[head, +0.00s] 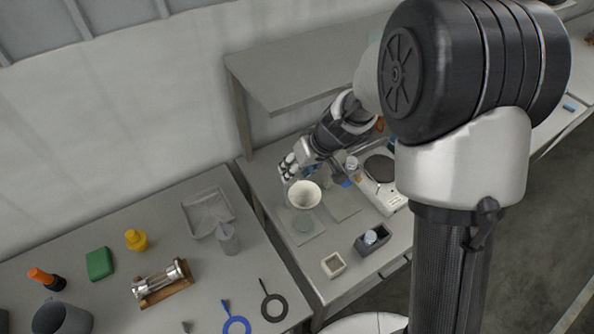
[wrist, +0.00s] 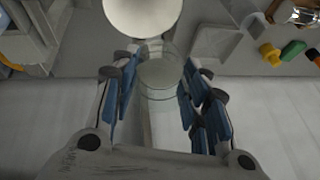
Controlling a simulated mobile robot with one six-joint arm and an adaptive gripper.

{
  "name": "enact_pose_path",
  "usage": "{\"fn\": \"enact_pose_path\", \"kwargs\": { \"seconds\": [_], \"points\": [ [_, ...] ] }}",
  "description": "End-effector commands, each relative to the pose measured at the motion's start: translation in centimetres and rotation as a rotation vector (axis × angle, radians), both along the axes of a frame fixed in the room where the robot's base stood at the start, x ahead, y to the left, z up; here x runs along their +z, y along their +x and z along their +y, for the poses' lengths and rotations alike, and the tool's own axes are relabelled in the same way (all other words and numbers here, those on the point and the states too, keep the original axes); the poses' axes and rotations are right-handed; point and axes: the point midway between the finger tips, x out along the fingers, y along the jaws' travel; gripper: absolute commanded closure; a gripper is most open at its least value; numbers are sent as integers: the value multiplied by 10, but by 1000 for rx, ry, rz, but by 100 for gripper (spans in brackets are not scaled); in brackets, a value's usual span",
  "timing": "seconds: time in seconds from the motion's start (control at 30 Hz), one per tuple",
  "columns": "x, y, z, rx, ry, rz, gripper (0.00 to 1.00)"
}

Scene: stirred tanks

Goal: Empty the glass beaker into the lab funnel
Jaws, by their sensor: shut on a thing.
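My gripper (head: 290,166) is at the back left of the right-hand bench in the head view. In the wrist view my gripper (wrist: 156,78) is shut on the clear glass beaker (wrist: 160,88), which sits between the blue finger pads. Its contents cannot be made out, nor can its tilt. The pale, wide-mouthed lab funnel (head: 304,194) is just in front of my gripper in the head view. In the wrist view the funnel (wrist: 142,14) shows at the top edge, just past the beaker. I cannot tell whether they touch.
A shelf (head: 310,75) overhangs the back of the bench. A hotplate-like device (head: 390,200) stands to the right of the funnel. A small open box (head: 333,264) and a dark holder (head: 372,240) are at the front. The left bench holds a grey tray (head: 208,213) and tools.

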Motion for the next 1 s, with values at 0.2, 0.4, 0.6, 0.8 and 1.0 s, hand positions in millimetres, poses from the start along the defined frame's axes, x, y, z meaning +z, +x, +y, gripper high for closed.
{"fn": "enact_pose_path", "kwargs": {
  "seconds": [0.2, 0.4, 0.6, 0.8, 1.0],
  "points": [
    [-2, 0, 0, -2, 17, -12, 88],
    [-3, 0, 0, -1, 32, -22, 88],
    [-3, 0, -1, -1, 48, -33, 88],
    [-4, 0, -1, -3, 66, -42, 88],
    [-5, 0, -1, -2, 83, -53, 88]
  ]
}}
